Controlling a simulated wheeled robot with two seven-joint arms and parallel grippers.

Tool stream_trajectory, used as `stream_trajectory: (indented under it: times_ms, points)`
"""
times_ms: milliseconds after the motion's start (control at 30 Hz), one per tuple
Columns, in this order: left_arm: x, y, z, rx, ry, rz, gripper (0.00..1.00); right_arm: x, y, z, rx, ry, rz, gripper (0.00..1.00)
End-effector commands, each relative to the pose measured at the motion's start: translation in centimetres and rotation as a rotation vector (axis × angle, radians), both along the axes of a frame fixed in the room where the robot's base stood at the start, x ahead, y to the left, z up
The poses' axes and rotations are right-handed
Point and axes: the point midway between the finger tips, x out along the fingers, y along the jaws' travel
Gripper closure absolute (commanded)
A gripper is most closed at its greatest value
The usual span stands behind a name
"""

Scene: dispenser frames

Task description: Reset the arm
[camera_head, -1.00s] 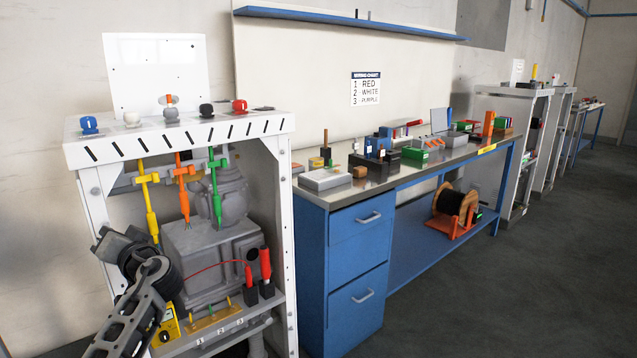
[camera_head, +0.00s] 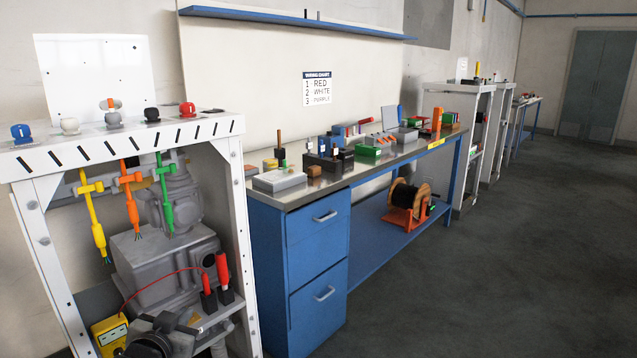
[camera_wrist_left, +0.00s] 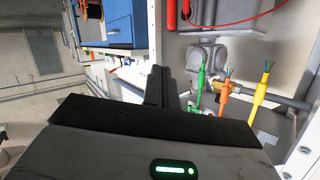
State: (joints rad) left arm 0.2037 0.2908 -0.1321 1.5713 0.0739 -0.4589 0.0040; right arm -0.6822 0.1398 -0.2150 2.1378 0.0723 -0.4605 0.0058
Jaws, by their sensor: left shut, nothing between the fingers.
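My left arm shows at the bottom left of the head view, as dark parts in front of the lower shelf of the white frame (camera_head: 47,215). In the left wrist view my left gripper (camera_wrist_left: 158,86) is shut and empty, its dark fingers together. That view is upside down. The yellow cable (camera_head: 93,220), orange cable (camera_head: 131,205) and green cable (camera_head: 165,195) hang in the frame. They also show in the wrist view, apart from the fingers. My right gripper is in neither view.
A grey motor box (camera_head: 150,265) stands inside the frame. A yellow meter (camera_head: 110,335) and red probes (camera_head: 222,268) are close to my left arm. A blue workbench (camera_head: 320,240) with several parts on top stands to the right. The floor (camera_head: 480,270) at the right is clear.

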Motion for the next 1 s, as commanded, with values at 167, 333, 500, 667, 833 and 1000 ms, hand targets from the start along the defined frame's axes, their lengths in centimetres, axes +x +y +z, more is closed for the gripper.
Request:
stream_trajectory:
  times_ms: [167,333,500,667,833,1000]
  points:
    - [-9.6,-5.6,-6.9,-0.075,0.128,-0.079,1.0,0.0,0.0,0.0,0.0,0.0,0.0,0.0]
    - [-20.2,-10.2,-10.2,-0.177,0.248,-0.126,1.0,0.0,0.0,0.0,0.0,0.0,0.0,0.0]
    - [-26.9,-12.6,-10.4,-0.254,0.323,-0.134,1.0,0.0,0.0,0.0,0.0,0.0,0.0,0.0]
    - [-29.1,-13.3,-10.2,-0.283,0.348,-0.133,1.0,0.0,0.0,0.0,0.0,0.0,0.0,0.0]
    - [-29.1,-13.3,-10.2,-0.283,0.349,-0.133,1.0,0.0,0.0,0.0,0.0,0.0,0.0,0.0]
    - [-29.1,-13.3,-10.2,-0.283,0.349,-0.133,1.0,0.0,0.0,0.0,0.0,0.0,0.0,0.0]
